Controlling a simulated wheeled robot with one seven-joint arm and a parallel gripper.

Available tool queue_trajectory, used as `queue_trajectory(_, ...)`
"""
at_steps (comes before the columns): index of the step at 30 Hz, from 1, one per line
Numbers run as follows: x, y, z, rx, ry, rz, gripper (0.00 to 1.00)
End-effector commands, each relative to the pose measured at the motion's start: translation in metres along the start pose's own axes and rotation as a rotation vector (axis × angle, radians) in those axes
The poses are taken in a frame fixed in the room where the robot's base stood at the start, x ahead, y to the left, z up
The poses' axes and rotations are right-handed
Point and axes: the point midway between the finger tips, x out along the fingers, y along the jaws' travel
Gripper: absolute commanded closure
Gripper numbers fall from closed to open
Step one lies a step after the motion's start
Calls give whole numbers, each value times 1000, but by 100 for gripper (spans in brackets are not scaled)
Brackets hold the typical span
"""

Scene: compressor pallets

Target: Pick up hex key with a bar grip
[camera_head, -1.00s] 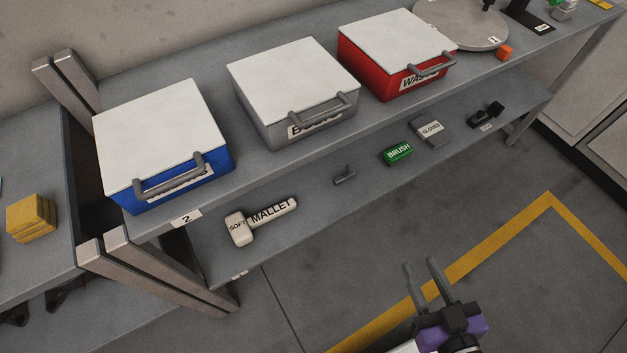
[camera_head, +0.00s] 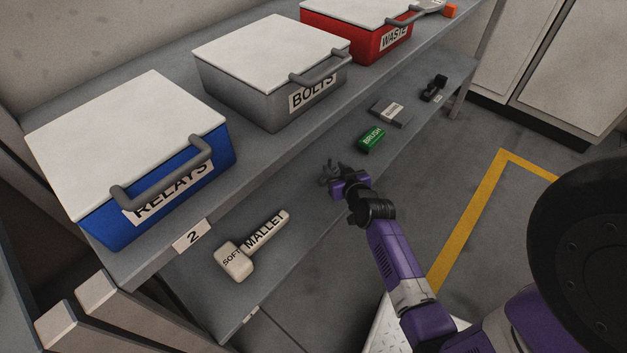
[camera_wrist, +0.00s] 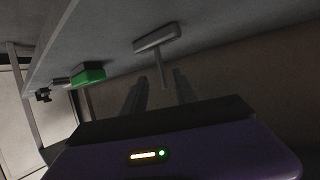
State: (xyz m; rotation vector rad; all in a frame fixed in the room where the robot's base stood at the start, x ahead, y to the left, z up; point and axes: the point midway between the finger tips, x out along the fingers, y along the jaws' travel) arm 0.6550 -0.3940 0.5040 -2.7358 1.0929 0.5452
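The hex key with a bar grip shows in the wrist view as a grey T-shape (camera_wrist: 157,43) on the lower shelf. Its thick bar lies across, and its thin shaft points toward my gripper. My gripper (camera_wrist: 160,77) is open, with its two fingers apart and the shaft's end between or just ahead of the fingertips; the exact depth is unclear. In the head view my gripper (camera_head: 326,172) reaches over the lower shelf, between the mallet and the brush. There the hex key is hidden or blends with the dark fingers.
The soft mallet (camera_head: 250,246) lies to the left.

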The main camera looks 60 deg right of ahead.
Motion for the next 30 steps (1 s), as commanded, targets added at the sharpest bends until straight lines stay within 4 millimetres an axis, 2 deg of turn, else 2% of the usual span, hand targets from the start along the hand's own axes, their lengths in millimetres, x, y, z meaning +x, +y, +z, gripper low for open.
queue_trajectory(18,71,-4,9,0,1,-1,65)
queue_trajectory(27,74,-4,8,-1,0,-1,65)
queue_trajectory(29,74,-4,8,-1,1,-1,75)
queue_trajectory(30,74,-4,9,-1,1,-1,83)
